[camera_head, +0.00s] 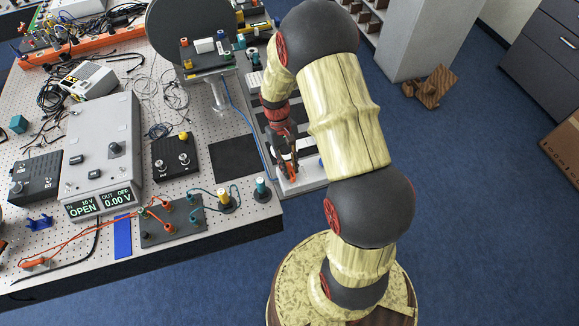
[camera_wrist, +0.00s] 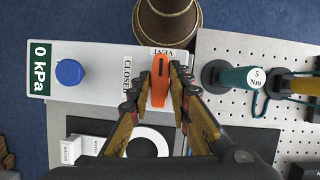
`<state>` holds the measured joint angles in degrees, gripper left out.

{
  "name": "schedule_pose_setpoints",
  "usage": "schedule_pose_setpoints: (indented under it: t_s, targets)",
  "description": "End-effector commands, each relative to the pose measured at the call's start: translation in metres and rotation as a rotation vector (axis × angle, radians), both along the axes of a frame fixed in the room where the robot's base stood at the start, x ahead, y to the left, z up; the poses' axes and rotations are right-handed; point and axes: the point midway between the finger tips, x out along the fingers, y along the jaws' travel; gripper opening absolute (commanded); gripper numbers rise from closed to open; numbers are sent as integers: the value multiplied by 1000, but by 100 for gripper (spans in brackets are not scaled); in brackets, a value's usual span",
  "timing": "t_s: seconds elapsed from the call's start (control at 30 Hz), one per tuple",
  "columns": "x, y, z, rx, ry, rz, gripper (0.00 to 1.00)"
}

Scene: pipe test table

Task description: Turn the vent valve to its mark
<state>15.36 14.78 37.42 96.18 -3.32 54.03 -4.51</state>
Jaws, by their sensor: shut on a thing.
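The vent valve's orange handle (camera_wrist: 160,85) is in the middle of the wrist view, on a light panel (camera_wrist: 100,62). My gripper (camera_wrist: 160,76) is shut on the handle, one finger on each side. The handle's long axis runs nearly up and down in that view, with its upper end by the "VENT" label (camera_wrist: 168,52). The "CLOSED" label (camera_wrist: 127,75) is left of the handle. In the head view my gripper (camera_head: 288,168) is low over the panel (camera_head: 302,180), at the right of the table, and mostly hides the orange handle.
The panel also has a blue knob (camera_wrist: 69,72) and a "0 kPa" display (camera_wrist: 40,68). A teal-handled tool (camera_wrist: 240,78) marked "5 Nm" and a yellow one (camera_wrist: 300,86) stand close on the right. A brown round part (camera_wrist: 167,22) is just above the handle.

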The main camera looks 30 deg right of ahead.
Motion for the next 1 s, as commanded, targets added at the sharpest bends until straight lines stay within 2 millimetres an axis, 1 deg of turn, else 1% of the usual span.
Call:
schedule_pose_setpoints:
  t_s: [0.23, 0.57, 0.6, 0.9, 1.0]
  targets:
    - [1, 0, 0, 0, -2, -36, 0]
    - [1, 0, 0, 0, -2, -37, 0]
    - [1, 0, 0, 0, -2, -37, 20]
    - [0, 0, 0, 0, -1, -36, 37]
    - [0, 0, 0, 0, -1, -36, 38]
